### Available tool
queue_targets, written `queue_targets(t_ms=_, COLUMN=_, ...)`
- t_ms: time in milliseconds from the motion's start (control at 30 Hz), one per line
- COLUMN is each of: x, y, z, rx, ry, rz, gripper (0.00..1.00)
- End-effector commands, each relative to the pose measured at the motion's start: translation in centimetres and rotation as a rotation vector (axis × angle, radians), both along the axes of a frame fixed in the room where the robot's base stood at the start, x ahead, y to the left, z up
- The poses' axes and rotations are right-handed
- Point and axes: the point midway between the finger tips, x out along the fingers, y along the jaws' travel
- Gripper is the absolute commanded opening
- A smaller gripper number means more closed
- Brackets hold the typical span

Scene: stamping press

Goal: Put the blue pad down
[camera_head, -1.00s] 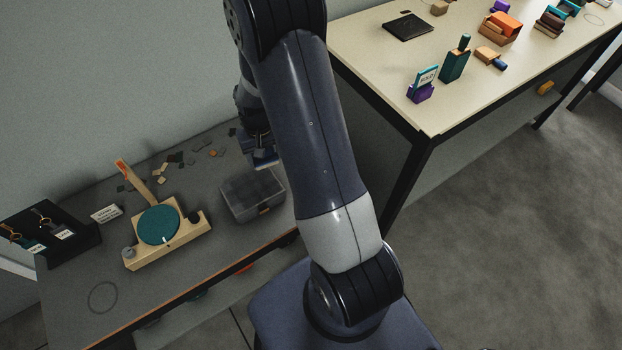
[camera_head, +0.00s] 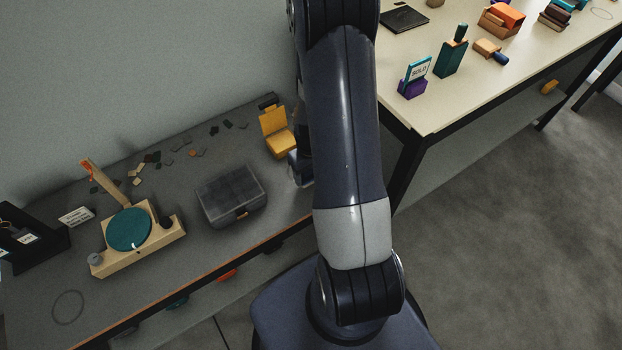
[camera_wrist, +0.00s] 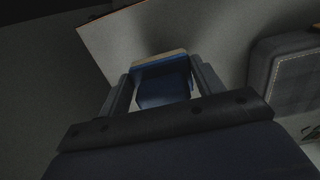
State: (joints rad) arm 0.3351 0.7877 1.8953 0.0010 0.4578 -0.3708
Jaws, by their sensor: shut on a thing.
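The blue pad (camera_wrist: 163,84) is between the two fingers of my gripper (camera_wrist: 163,90) in the wrist view, with a pale strip along its far edge. My gripper is shut on it. In the head view my arm hides most of the gripper (camera_head: 302,168), which is at the right end of the grey bench (camera_head: 270,236), just right of the yellow box. The pad cannot be made out clearly there. I cannot tell whether the pad touches the bench.
A yellow open box (camera_head: 277,140) stands beside my gripper. A dark lidded case (camera_head: 231,196) and a wooden press with a green disc (camera_head: 130,230) are further left. Small scraps (camera_head: 150,162) lie behind. A pale table (camera_head: 440,100) stands right. Bare bench lies front left.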

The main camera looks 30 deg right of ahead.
Motion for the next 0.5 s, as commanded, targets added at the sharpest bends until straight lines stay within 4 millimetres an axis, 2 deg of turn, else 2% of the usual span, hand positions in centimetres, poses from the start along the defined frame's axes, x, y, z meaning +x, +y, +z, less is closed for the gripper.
queue_targets(t_ms=300, x=-0.1, y=0.0, z=-3.6, rx=0.001, ry=0.002, rz=0.0, gripper=0.45)
queue_targets(t_ms=500, x=0.0, y=0.0, z=-3.6, rx=0.0, ry=0.0, rz=0.0, gripper=0.45)
